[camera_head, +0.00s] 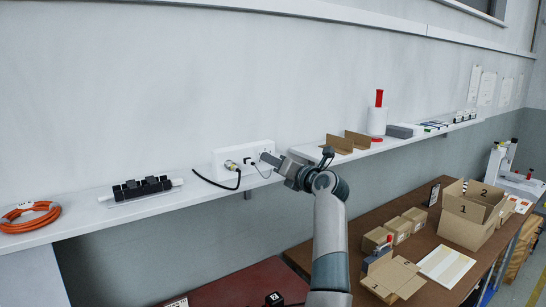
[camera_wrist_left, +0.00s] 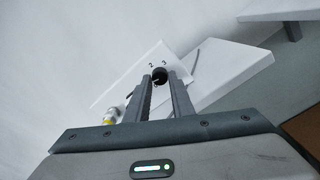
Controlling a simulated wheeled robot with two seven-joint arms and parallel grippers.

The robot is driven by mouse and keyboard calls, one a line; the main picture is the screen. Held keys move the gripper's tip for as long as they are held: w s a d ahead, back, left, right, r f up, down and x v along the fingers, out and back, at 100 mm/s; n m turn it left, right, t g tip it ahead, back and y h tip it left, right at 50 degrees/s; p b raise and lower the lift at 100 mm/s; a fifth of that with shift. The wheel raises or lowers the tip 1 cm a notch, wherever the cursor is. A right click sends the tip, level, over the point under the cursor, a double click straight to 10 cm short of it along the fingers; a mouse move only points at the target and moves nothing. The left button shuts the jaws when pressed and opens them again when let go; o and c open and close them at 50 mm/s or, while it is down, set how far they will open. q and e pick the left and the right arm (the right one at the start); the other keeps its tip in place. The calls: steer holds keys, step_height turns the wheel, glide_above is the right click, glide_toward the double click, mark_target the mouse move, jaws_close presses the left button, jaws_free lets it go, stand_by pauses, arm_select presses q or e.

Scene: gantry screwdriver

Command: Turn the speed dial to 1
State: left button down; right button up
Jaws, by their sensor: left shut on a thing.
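The white control box (camera_head: 228,157) sits on the wall shelf, with a round connector and black cables on its front. Its black speed dial (camera_wrist_left: 160,75) shows in the left wrist view, with the numerals 2 and 3 printed beside it on the white face (camera_wrist_left: 125,80). A numeral 1 is not visible, and I cannot tell clearly where the dial points. My left gripper (camera_head: 268,157) reaches the right part of the box. Its two fingers (camera_wrist_left: 161,82) are closed on the dial from both sides. My right gripper is in neither view.
Cardboard boxes (camera_head: 465,230) stand on the brown table (camera_head: 420,255) at lower right.

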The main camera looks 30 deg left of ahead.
arm_select(q)
steer(key=shift+r+m+p, duration=0.15)
steer(key=shift+m+p, duration=0.75)
steer(key=shift+m, duration=0.4)
steer(key=c, duration=1.5)
jaws_free()
steer(key=shift+c, duration=0.2)
